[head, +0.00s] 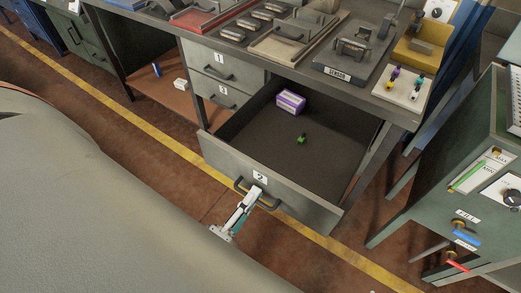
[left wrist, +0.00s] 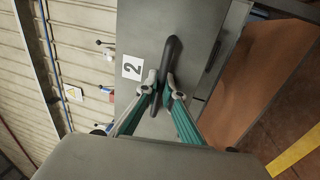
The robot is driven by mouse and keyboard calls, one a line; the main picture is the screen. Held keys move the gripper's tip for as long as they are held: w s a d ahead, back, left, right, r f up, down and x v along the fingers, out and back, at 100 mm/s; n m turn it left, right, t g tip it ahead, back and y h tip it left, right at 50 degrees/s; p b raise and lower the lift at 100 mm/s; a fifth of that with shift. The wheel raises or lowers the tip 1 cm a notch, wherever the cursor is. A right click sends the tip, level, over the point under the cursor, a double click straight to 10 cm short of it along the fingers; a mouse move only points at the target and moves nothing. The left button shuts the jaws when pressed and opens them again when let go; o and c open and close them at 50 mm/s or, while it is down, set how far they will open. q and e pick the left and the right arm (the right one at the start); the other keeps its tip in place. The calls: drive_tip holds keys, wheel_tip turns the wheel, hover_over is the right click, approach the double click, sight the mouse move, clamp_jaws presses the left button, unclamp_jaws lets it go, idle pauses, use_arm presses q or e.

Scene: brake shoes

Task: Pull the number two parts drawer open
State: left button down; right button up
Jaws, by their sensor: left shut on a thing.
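The number two parts drawer (head: 231,173) stands well out from the workbench in the head view. Its grey front carries a "2" label and a dark bar handle (head: 268,205). My left gripper (head: 256,191) is shut on this handle. In the left wrist view, the fingers of my left gripper (left wrist: 165,90) close on either side of the dark handle (left wrist: 172,55), beside the "2" label (left wrist: 132,67). Inside the drawer lie a purple and white box (head: 291,101) and a small green item (head: 301,138). My right gripper is not in view.
Drawers labelled 1 (head: 222,71) and 3 (head: 215,92) are closed, left of the open drawer. A green cabinet (head: 480,130) stands to the right. A yellow floor line (head: 160,137) runs below the drawer.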

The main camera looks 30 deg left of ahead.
use_arm(q)
drive_tip(key=shift+s, duration=0.4)
drive_tip(key=c, duration=2.5)
unclamp_jaws()
drive_tip(key=s, duration=0.4)
drive_tip(key=s+f, duration=0.1)
drive_tip(key=s, duration=0.3)
drive_tip(key=s+f, duration=0.1)
drive_tip(key=s, duration=0.2)
drive_tip(key=shift+s+a+f, duration=0.1)
drive_tip(key=shift+s+a, duration=0.1)
drive_tip(key=shift+s, duration=0.2)
drive_tip(key=shift+w+d, duration=0.1)
